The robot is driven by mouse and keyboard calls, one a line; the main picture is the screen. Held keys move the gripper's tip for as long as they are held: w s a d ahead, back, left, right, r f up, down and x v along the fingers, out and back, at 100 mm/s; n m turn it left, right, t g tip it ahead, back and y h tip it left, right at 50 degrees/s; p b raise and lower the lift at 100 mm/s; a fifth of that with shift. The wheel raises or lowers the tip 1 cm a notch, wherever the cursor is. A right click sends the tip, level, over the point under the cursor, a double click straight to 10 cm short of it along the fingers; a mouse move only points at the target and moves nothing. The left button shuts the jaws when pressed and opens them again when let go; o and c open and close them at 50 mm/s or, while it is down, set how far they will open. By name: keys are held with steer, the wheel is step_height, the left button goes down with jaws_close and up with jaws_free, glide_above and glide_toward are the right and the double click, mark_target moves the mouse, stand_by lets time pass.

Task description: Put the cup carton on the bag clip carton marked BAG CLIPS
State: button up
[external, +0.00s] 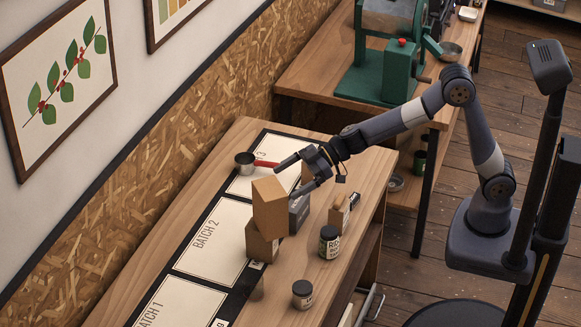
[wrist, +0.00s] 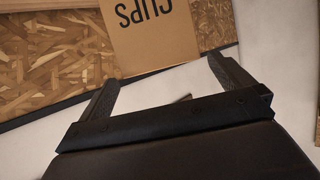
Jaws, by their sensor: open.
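The cup carton (external: 269,207), a tall plain brown box, rests on top of a lower brown carton (external: 261,246), slightly turned relative to it. In the wrist view the cup carton (wrist: 152,38) shows the word CUPS upside down. The lower carton's marking cannot be read, so I cannot tell from print that it is the BAG CLIPS carton. My gripper (external: 287,179) is open and empty, just behind and right of the cup carton's upper part. In the wrist view the carton lies beyond my gripper's spread fingers (wrist: 168,80).
A dark grey box (external: 299,211) stands right beside the cartons. A small brown carton (external: 339,213), a labelled jar (external: 329,242) and a smaller jar (external: 302,293) are at the right. A red-handled scoop (external: 246,162) lies behind.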

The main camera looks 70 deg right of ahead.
steer(key=v, duration=0.5)
